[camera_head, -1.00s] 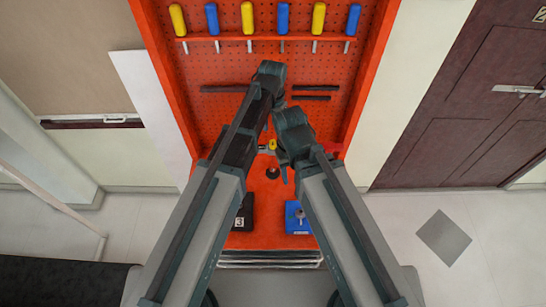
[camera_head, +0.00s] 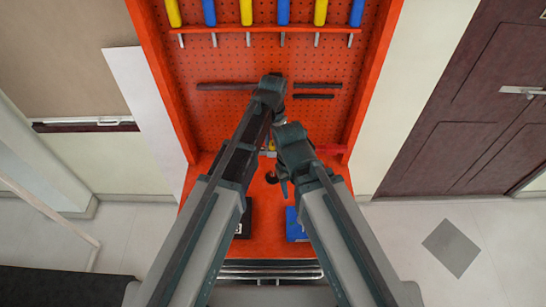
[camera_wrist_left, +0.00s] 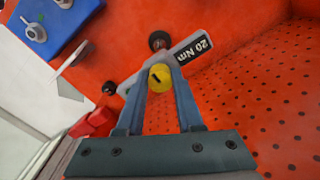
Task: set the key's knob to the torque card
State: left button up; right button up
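The key is a grey bar (camera_wrist_left: 134,86) on the orange bench, partly hidden by my left gripper. A black label reading "20 Nm" (camera_wrist_left: 192,48) is at its upper right end in the left wrist view. Its round yellow knob (camera_wrist_left: 160,77) carries a short dark mark. My left gripper (camera_wrist_left: 161,80) has its two fingertips on either side of the knob, with no clear gap. In the head view the arms largely hide the key and the left fingers. My right gripper (camera_head: 283,183) hangs low over the bench; its fingers are unclear. I cannot make out a separate torque card.
A black block (camera_head: 245,222) and a blue block (camera_head: 293,226) stand at the bench front, partly behind my arms. A pegboard (camera_head: 225,115) with a row of yellow and blue handled tools rises behind.

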pick_arm(q)
jog(key=c, duration=0.4)
jog(key=shift+c, duration=0.2)
jog(key=m, duration=0.8)
jog(key=o, duration=0.8)
jog(key=shift+m, duration=0.4)
jog(key=shift+o, duration=0.2)
